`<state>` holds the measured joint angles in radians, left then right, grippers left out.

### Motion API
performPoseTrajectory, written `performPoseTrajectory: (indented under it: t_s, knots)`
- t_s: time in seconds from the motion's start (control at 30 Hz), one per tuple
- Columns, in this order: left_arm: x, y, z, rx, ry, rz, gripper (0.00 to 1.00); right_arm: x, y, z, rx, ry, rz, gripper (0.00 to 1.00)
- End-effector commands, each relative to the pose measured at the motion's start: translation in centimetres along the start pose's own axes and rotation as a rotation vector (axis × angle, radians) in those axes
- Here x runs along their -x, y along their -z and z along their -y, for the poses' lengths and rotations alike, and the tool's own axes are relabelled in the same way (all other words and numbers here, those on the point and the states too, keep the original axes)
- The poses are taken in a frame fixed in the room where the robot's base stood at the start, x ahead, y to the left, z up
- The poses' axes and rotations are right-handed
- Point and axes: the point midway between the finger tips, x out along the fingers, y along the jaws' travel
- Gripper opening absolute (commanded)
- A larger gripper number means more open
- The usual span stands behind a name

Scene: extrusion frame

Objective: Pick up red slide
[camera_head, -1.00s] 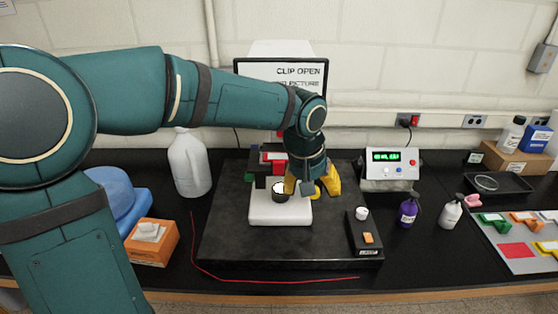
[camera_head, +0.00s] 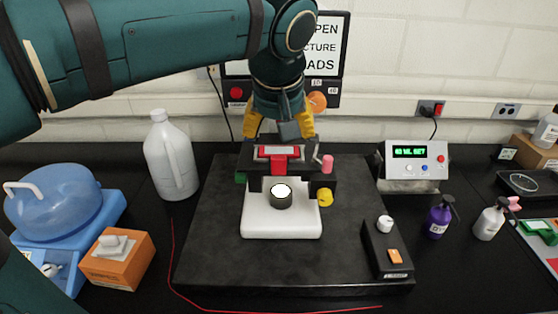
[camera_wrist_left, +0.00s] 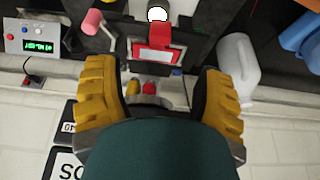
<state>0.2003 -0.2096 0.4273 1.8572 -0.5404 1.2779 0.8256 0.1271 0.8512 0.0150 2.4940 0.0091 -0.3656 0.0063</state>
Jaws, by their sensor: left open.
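The red slide (camera_head: 278,153), a red frame with a pale window and a red tab in front, lies on the black stage of a microscope-like device (camera_head: 281,222) with a white base. It also shows in the left wrist view (camera_wrist_left: 155,42), at top centre. My left gripper (camera_head: 279,129) is behind the stage, with its yellow fingers pointing down and spread to either side of the slide. In the left wrist view my left gripper (camera_wrist_left: 158,88) is open and empty, and the slide appears beyond the gap, apart from both fingers. My right gripper is not in view.
A pink knob (camera_head: 327,162) and a yellow knob (camera_head: 325,197) stick out at the device's right. A black switch box (camera_head: 388,250) stands at front right. A white jug (camera_head: 172,160) is at left. A sign monitor (camera_head: 330,45) stands behind the gripper.

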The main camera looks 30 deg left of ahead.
Motion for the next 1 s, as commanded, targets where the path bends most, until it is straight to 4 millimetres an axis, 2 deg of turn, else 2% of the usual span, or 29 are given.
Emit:
performPoseTrajectory:
  t_s: [0.1,0.23,0.53,0.8,1.0]
  knots:
    - [-2.6,-0.1,0.0,0.0,0.003,0.004,0.69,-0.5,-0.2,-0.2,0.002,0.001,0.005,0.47]
    - [-4.7,-0.1,0.0,-0.001,0.002,0.003,0.69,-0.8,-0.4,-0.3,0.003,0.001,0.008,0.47]
    - [-6.8,-0.1,0.0,-0.001,0.0,0.003,0.69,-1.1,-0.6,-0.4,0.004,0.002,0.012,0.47]
    - [-10.7,-0.1,0.0,-0.001,0.001,0.004,0.69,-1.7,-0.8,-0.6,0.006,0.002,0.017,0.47]
    - [-11.6,0.0,0.0,-0.001,0.0,0.001,0.69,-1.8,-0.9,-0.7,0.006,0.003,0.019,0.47]
